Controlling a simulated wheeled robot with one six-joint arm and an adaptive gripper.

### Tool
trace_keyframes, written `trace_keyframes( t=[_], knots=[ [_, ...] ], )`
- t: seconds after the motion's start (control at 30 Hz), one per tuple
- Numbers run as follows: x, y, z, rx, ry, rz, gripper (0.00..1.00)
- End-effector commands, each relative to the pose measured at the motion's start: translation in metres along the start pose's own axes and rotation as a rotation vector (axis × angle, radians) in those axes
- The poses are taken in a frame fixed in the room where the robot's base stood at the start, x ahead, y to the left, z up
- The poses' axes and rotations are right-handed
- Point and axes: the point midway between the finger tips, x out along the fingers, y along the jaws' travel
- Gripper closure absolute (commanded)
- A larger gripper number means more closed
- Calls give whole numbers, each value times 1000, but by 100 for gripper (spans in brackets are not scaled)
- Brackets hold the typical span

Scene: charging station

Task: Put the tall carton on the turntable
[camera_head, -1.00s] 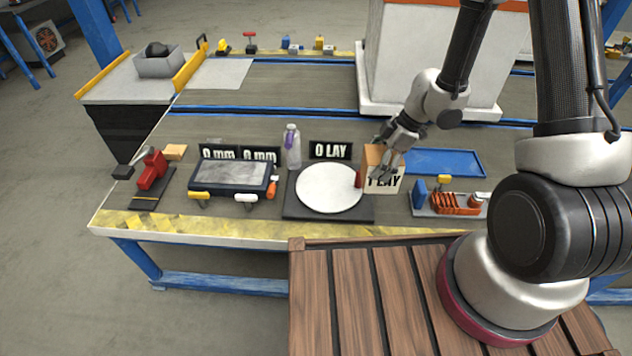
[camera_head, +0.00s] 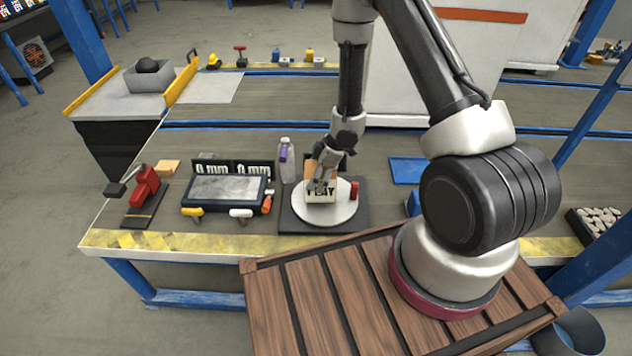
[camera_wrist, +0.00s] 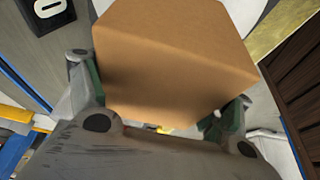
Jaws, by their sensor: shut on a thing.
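The tall carton is brown with a pale lettered face (camera_head: 320,194). My gripper (camera_head: 323,180) is shut on it and holds it over the turntable. The turntable is a white round disc (camera_head: 337,214) on a dark square base. In the head view the carton stands in front of the disc's left and middle part; I cannot tell whether its bottom touches the disc. In the wrist view the brown carton (camera_wrist: 170,60) fills the space between the two fingers, and part of the white disc (camera_wrist: 245,10) shows beyond it.
A small red object (camera_head: 354,190) is at the disc's right edge. A bottle with a purple label (camera_head: 286,162) stands behind left. A grey tray with a dark frame (camera_head: 227,189) lies to the left. A blue tray (camera_head: 406,171) is to the right.

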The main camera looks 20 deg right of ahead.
Motion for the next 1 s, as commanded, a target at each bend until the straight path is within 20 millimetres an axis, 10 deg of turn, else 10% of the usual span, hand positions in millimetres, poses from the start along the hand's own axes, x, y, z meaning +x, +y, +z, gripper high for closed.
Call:
trace_keyframes(
  t=[0.53, 0.57, 0.6, 1.0],
  knots=[
    [25, 0, 10, 0, 0, -1, 80],
    [25, 0, 10, 0, 0, -1, 18],
    [25, 0, 10, 0, 0, 0, 11],
    [24, 0, 10, 0, 0, -1, 0]
  ],
)
